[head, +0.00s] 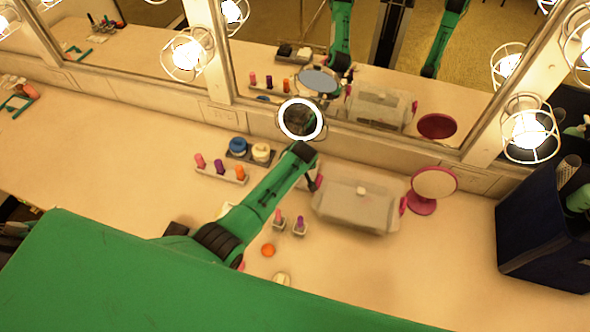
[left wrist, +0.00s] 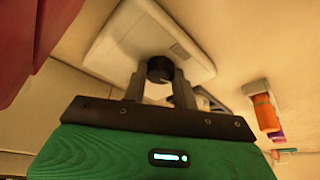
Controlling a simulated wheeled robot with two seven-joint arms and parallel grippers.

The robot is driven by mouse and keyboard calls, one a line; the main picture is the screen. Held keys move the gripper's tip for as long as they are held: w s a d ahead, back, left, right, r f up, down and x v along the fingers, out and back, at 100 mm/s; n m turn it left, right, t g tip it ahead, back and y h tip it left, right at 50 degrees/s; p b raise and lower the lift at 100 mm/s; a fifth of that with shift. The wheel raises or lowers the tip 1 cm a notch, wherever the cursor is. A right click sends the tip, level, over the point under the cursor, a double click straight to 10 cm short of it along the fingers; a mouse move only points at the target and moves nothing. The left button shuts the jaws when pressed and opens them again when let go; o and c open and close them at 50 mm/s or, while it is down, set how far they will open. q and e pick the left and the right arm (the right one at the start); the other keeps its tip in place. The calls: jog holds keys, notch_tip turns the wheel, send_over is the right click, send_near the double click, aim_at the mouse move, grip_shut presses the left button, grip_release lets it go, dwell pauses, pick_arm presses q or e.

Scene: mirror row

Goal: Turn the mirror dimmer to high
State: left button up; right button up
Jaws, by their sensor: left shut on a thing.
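The dimmer is a black round knob (left wrist: 160,69) on a pale square plate (left wrist: 125,40) in the left wrist view. My left gripper (left wrist: 158,84) has its two fingers on either side of the knob and is shut on it. No pointer or level mark on the knob can be made out. In the head view, my left gripper (head: 304,152) reaches to just below the lit round mirror (head: 300,119); the knob is hidden there. The mirror's ring glows white. My right gripper is not in view.
A grey translucent case (head: 357,200) stands right of my left gripper, with a pink-framed mirror (head: 435,182) beside it. A lipstick rack (head: 222,172) and jars (head: 249,150) stand to the left. Caged bulbs (head: 528,130) are lit. A dark blue bin (head: 540,232) is at far right.

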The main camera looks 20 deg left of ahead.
pick_arm(q)
jog(key=o, duration=1)
jog(key=shift+r, duration=0.1)
jog(key=b+v, duration=0.2)
jog(key=v, duration=1.1)
jog(key=shift+s+d+r, duration=0.1)
jog(key=shift+s+r, duration=0.1)
jog(key=shift+r, duration=0.05)
